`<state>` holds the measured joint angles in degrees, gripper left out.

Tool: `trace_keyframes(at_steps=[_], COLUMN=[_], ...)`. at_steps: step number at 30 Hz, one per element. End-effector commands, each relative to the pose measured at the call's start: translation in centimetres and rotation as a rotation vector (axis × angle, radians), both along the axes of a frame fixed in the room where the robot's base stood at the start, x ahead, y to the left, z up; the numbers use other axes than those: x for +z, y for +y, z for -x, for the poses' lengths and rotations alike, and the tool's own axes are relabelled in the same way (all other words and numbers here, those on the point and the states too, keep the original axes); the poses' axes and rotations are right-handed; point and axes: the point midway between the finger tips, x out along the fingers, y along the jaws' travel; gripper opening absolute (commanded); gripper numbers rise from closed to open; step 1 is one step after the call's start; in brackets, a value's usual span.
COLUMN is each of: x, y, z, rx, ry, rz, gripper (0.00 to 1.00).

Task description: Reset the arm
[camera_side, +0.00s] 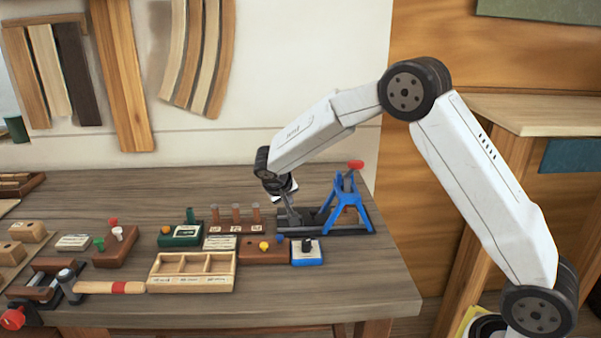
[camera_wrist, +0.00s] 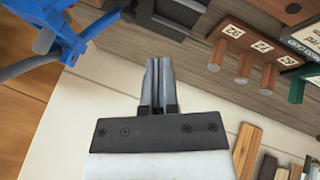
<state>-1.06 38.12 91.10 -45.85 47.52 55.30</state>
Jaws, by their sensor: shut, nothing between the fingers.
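My gripper (camera_side: 292,217) is above the right part of the workbench, just left of a blue clamp-like stand (camera_side: 347,207) with a red knob. In the wrist view my gripper (camera_wrist: 158,62) points up the picture, its two grey fingers together with nothing between them. The blue stand (camera_wrist: 52,35) shows there at the upper left. From the side view I cannot tell whether the fingertips touch the stand's dark base.
A rack with upright wooden pegs (camera_side: 236,227) stands left of my gripper. A wooden compartment tray (camera_side: 192,284), a mallet (camera_side: 110,287) and several small blocks lie further left. The bench's front right (camera_side: 370,290) is clear.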

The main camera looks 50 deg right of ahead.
Motion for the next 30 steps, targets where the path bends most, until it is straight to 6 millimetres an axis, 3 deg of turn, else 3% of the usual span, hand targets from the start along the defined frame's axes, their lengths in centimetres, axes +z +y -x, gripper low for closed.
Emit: trace_keyframes(at_steps=[6,19,23,30], x=[1.4,1.5,1.2,0.5], y=[0.9,1.4,2.0,3.9], z=[0.3,1.4,3.3,8.9], rx=[0.000,0.023,0.063,0.178], ry=[-0.001,0.019,0.051,0.117], rz=[0.000,-0.028,-0.074,-0.205], gripper=[0.00,0.00,0.00,0.00])
